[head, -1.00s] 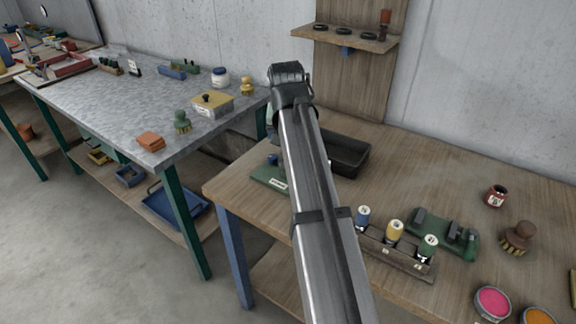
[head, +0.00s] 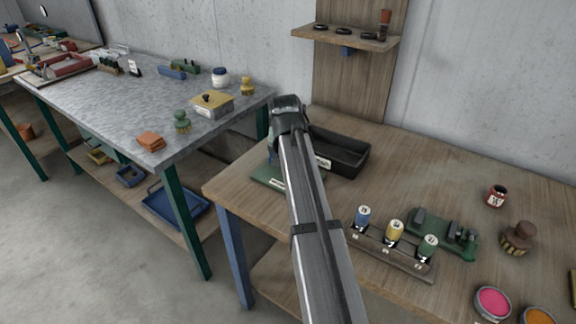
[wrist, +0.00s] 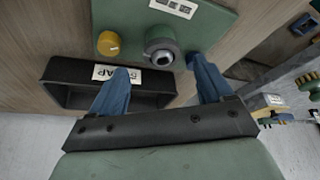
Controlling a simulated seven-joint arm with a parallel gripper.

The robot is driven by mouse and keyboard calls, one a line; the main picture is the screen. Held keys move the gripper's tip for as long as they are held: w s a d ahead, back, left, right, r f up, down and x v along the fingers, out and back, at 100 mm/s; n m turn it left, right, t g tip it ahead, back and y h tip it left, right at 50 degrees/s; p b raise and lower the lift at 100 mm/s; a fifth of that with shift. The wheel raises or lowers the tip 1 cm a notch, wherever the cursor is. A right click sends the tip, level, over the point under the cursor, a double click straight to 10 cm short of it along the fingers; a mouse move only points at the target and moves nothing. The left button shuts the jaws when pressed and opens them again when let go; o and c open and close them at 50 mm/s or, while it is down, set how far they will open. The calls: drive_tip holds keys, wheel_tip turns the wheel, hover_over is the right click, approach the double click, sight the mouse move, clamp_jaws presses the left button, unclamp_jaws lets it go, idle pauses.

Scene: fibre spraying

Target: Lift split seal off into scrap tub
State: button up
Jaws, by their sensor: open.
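The scrap tub (head: 345,163) is a black open box on the wooden bench, partly behind my arm. In the wrist view the tub (wrist: 70,98) lies at left with a white label on its wall. A green fixture plate (wrist: 215,22) carries a round metal fitting (wrist: 160,58) with a dark ring about it; I cannot tell whether that ring is the split seal. My gripper (wrist: 158,70) is open, its blue fingers apart on either side below the fitting in the picture, with nothing visible between them. In the head view my arm hides the gripper; part of the green plate (head: 268,178) shows.
A yellow knob (wrist: 108,43) stands beside the fitting. A rack of bottles (head: 392,250), a green clamp block (head: 443,235), a brush (head: 517,238) and paint pots (head: 492,302) stand to the right. Dark rings lie on the wall shelf (head: 345,36).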

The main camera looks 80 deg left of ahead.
drive_tip(key=x, duration=0.4)
drive_tip(key=shift+s+a, duration=0.1)
drive_tip(key=shift+c, duration=0.4)
drive_tip(key=c, duration=1)
